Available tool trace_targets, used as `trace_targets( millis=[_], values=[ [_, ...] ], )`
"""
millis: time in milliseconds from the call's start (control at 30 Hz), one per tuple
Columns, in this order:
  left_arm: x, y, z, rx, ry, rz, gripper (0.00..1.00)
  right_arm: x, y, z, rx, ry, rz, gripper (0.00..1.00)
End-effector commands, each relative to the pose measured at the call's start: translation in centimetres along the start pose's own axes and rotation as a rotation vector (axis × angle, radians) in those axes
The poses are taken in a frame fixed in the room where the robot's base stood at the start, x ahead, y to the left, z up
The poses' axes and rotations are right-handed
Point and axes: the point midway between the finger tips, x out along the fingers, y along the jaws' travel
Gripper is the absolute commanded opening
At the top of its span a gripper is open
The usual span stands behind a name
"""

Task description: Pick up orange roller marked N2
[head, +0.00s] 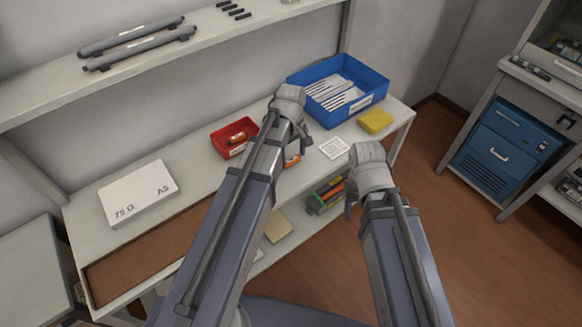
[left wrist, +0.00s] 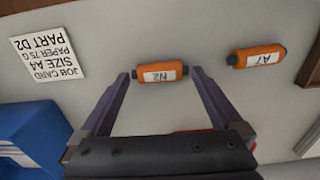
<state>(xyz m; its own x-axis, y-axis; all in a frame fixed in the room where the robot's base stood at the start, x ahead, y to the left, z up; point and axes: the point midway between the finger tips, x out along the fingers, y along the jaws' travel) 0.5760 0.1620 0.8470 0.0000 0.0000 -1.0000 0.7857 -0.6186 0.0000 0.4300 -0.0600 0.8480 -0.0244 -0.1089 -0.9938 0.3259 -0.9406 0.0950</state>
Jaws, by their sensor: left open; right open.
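The orange roller marked N2 (left wrist: 160,74) lies on the pale bench top and shows a white label in the left wrist view. In the head view an orange roller (head: 291,160) shows partly beside my left arm. My left gripper (left wrist: 162,82) is open, with one fingertip near each end of the N2 roller. It holds nothing, and the height above the bench is hard to judge. A second orange roller marked A7 (left wrist: 257,56) lies to the right of it. My right gripper (head: 350,203) is open and empty in front of the bench edge.
A red bin (head: 221,151) with an orange item stands left of my left gripper. A blue tray (head: 375,86) holds white pieces, with a yellow block (head: 376,120) beside it. A job card (head: 334,148) and white paper pack (head: 138,190) lie on the bench. A shelf (head: 250,28) runs above.

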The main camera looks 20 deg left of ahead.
Motion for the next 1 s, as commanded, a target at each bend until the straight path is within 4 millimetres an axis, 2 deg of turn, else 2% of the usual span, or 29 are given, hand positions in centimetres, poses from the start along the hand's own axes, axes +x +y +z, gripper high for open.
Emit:
trace_targets(
  millis=[33,300,833,1000],
  values=[
    [0.79,0.0,0.0,0.0,0.0,0.0,1.0,0.78,-0.07,-0.05,0.0,0.0,0.0,0.56],
    [0.62,0.01,-0.01,0.0,0.0,0.0,1.0,0.62,-0.06,-0.04,0.0,0.0,0.0,0.56],
    [0.63,0.0,-0.01,0.0,0.0,0.0,0.4,0.62,-0.06,-0.04,0.0,0.0,0.0,0.56],
    [0.63,0.0,0.0,0.0,0.0,0.0,0.39,0.62,-0.06,-0.04,0.0,0.0,0.0,0.56]
  ],
)
